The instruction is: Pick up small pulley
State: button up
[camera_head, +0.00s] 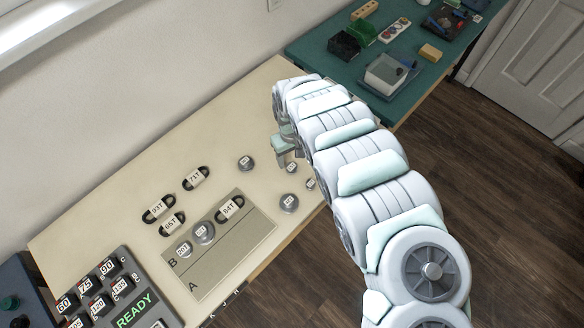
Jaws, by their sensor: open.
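Several grey round pulleys with small white labels are on the cream bench (110,205). One small pulley (291,168) sits just below my gripper (284,158), and another small one (310,184) is beside my arm. A larger pulley (289,204) stands in front of them, and one more (245,163) is to the left. I cannot tell for certain which is the one named. My gripper is open, pointing down, with its fingers partly hidden by my arm; whether it touches the pulley below cannot be told.
A grey board (218,262) marked A and B holds two pulleys (204,233) (183,250) and a black belt (229,210). More labelled belts (158,209) lie behind it. A READY panel (120,290) stands front left. A green table (315,50) with boxes is behind.

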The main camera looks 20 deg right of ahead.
aim_at(292, 167)
jog(key=f, duration=0.4)
jog(key=shift+a+f, duration=0.2)
jog(key=shift+f, duration=0.05)
jog(key=shift+d+f+b, duration=0.1)
jog(key=shift+f+b, duration=0.2)
jog(key=shift+f, duration=0.1)
jog(key=shift+c, duration=0.2)
grip_shut()
